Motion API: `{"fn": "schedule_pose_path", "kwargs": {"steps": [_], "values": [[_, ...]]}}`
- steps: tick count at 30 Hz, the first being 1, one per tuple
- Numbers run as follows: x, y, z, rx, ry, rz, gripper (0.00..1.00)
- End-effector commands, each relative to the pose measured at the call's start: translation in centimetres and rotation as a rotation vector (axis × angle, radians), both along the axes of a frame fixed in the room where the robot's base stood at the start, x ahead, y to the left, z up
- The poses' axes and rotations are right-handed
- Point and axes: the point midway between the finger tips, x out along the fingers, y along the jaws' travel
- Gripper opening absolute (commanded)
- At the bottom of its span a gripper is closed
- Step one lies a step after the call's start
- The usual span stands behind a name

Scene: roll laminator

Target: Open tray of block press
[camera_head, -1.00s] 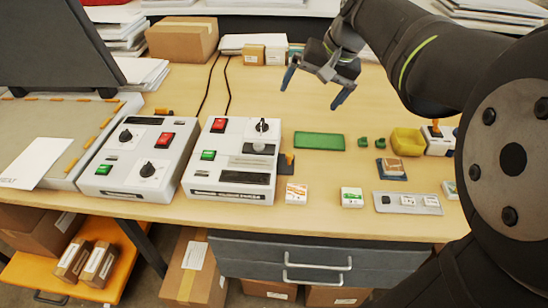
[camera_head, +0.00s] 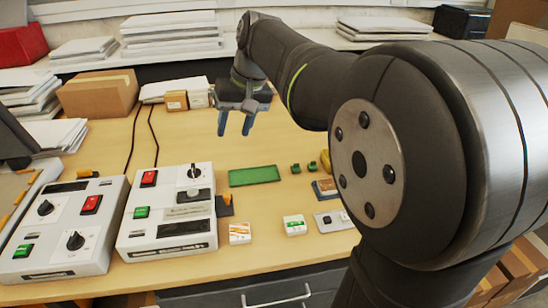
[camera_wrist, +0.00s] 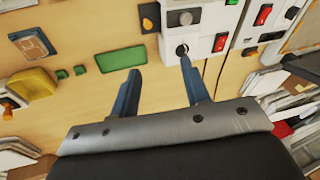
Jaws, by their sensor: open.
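No part is clearly marked as the block press, and I cannot tell which thing it is. Two white control boxes stand on the table: the right one (camera_head: 150,235) has a red switch, a green switch and a knob, and the left one (camera_head: 85,250) is similar. A dark plate with an orange knob (camera_head: 226,199) sits against the right box. A small blue-based piece with a tan top (camera_head: 326,186) lies farther right. My gripper (camera_head: 235,128) is open and empty, raised above the back of the table, fingers pointing down. In the wrist view its fingers (camera_wrist: 160,72) are apart, with nothing between them.
A green mat (camera_head: 254,176), two small green pieces (camera_head: 303,168), and small white boxes (camera_head: 240,233) lie right of the machines. A yellow bin shows in the wrist view (camera_wrist: 33,85). Cardboard boxes (camera_head: 98,94) and paper stacks line the back. A drawer handle (camera_head: 277,297) is below the front edge.

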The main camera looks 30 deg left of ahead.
Motion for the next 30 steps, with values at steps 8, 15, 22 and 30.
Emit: {"fn": "schedule_pose_path", "kwargs": {"steps": [8,15,22,30], "values": [[0.4,4.9,-5.1,-0.173,-0.173,0.621,0.43],[0.5,6.7,-7.1,-0.242,-0.223,0.888,0.43],[0.5,6.7,-9.6,-0.248,-0.222,0.902,0.43],[0.4,6.6,-15.4,-0.247,-0.221,0.9,0.43]]}}
